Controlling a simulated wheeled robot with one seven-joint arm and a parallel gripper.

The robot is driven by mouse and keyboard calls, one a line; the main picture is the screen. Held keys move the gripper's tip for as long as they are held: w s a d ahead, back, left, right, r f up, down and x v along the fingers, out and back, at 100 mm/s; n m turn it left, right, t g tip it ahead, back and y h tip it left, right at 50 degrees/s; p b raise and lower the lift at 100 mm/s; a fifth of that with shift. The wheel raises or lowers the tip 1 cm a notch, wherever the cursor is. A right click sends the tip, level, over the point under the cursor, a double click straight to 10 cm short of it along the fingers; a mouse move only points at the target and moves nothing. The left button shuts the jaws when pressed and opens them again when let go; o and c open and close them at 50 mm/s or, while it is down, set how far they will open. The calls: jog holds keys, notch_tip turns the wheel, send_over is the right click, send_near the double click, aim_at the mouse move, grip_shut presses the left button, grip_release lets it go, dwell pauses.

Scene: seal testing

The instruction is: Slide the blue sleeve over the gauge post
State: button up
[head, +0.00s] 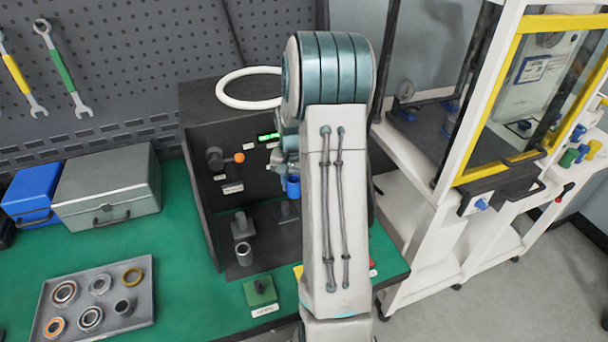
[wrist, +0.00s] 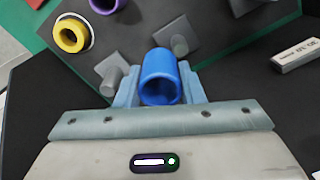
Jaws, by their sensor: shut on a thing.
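The blue sleeve (wrist: 160,72) is a short open tube held between the two fingers of my gripper (wrist: 160,84). In the head view the blue sleeve (head: 293,187) hangs below my gripper, inside the dark fixture (head: 205,215). One grey post (wrist: 180,45) stands just beyond the sleeve, slightly right in the wrist view. Another grey post (wrist: 111,82) is left of my gripper. In the head view, posts on square bases stand at the right (head: 287,209) and left (head: 240,222). I cannot tell which is the gauge post. The sleeve appears apart from both; my arm hides part of the fixture.
A yellow sleeve (wrist: 70,36) and a purple one (wrist: 104,4) are near the posts in the wrist view. A knob with an orange tip (head: 239,158) projects from the fixture's back wall. A parts tray (head: 146,322) is left.

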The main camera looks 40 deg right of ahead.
aim_at(285, 203)
jog(key=w+n+p, duration=0.1)
jog(key=w+a+n+p, duration=0.1)
jog(key=n, duration=0.1)
jog(key=shift+w+a+p, duration=0.15)
jog(key=shift+a+p, duration=0.05)
jog(key=shift+p, duration=0.2)
jog(key=shift+w+a+f+n, duration=0.15)
jog(key=shift+w+f+n, duration=0.1)
jog(key=shift+n, duration=0.35)
jog(key=shift+f+b, duration=0.95)
jog(key=shift+f, duration=1.25)
jog(key=shift+s+f+b, duration=0.1)
jog(key=shift+f+b, duration=0.05)
jog(key=shift+b, duration=0.2)
jog(key=shift+f+b, duration=0.65)
jog(key=shift+f, duration=0.15)
jog(key=shift+f+b, duration=0.55)
jog(key=shift+f, duration=0.05)
jog(key=shift+f+b, duration=0.8)
jog(key=shift+b, duration=0.1)
